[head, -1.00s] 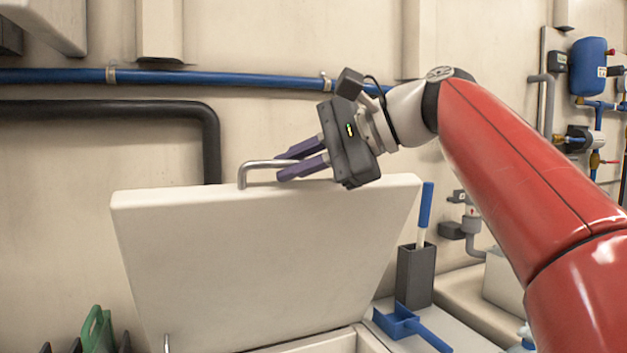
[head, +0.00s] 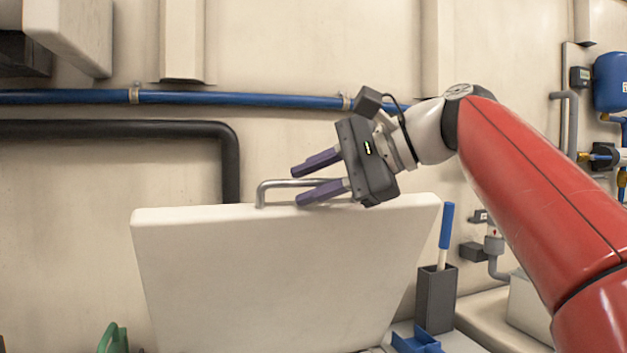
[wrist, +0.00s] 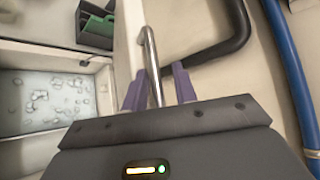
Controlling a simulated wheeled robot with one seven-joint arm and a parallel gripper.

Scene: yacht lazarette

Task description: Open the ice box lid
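The white ice box lid (head: 280,270) stands raised, close to upright, with a metal bar handle (head: 262,194) along its top edge. My gripper (head: 308,178) is at this handle, its purple fingers apart. In the wrist view, the handle (wrist: 151,55) runs between the two fingers (wrist: 160,88), with a gap visible on each side. The ice box opening shows at the left of the wrist view, with pieces of ice (wrist: 45,98) inside. The lid hides the box in the head view.
Behind the lid are a black pipe (head: 231,165) and a blue pipe (head: 230,98) along the wall. A grey holder (head: 436,298) with a blue-handled tool and a blue scoop (head: 416,340) stand right of the lid. A green item (head: 113,340) is at lower left.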

